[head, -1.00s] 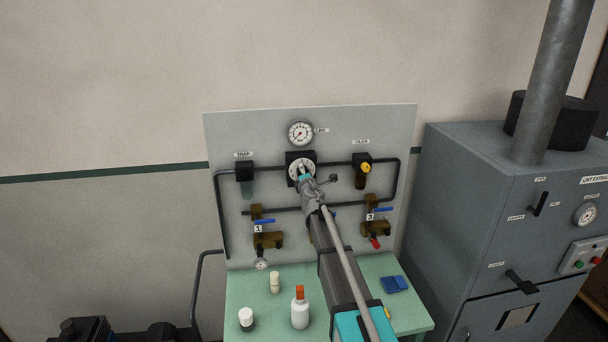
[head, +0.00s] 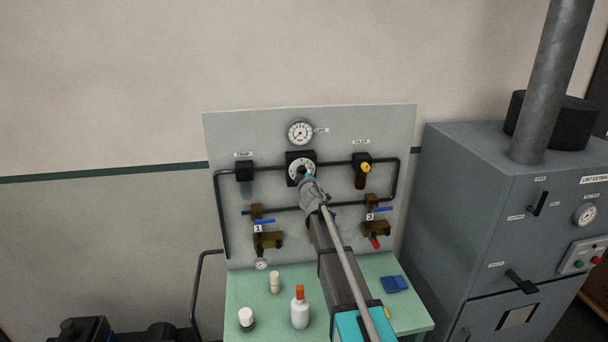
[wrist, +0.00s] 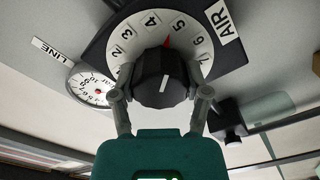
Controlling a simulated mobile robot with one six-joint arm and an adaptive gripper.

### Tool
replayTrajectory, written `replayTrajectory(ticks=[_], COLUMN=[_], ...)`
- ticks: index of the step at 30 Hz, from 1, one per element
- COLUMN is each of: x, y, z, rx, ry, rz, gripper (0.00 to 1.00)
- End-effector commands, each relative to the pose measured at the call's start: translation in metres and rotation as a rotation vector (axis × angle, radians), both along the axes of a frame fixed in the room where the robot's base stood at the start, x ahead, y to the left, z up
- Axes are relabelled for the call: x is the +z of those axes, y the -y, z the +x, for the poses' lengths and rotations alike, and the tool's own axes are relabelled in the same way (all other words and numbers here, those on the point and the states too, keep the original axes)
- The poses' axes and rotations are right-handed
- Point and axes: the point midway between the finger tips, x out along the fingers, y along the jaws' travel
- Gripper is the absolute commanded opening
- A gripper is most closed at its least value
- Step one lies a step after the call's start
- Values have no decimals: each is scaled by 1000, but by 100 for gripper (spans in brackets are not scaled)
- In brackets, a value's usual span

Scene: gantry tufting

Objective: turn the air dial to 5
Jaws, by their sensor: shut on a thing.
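The air dial is a black knob (wrist: 161,78) on a pale numbered ring (wrist: 116,53) with the label AIR (wrist: 222,18) beside it. The ring also shows in the head view (head: 294,168), partly hidden by my arm. My gripper (wrist: 160,93) is shut on the knob, one finger on each side. A red pointer (wrist: 167,42) at the knob's edge lies between 4 and 5, closer to 5. A short white line marks the knob's front.
The LINE gauge (head: 300,132) is above the dial. TRAP (head: 245,171) and OILER (head: 362,168) units flank it, with pipes and blue-handled valves below. A grey cabinet (head: 470,200) stands right.

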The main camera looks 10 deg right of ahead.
Motion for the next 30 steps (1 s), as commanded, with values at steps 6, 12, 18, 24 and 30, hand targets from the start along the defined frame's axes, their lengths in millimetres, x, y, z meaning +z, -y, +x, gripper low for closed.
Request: replayTrajectory(ticks=[6, 12, 18, 24, 30], x=[-1, -1, -1, -1, -1], y=[0, 0, 0, 0, 0], z=[-1, -1, -1, -1, -1], rx=[-1, -1, -2, -2, -1], ry=[-1, -1, -1, -1, -1], rz=[106, 146, 151, 149, 149], gripper=[13, 13, 13, 64, 95])
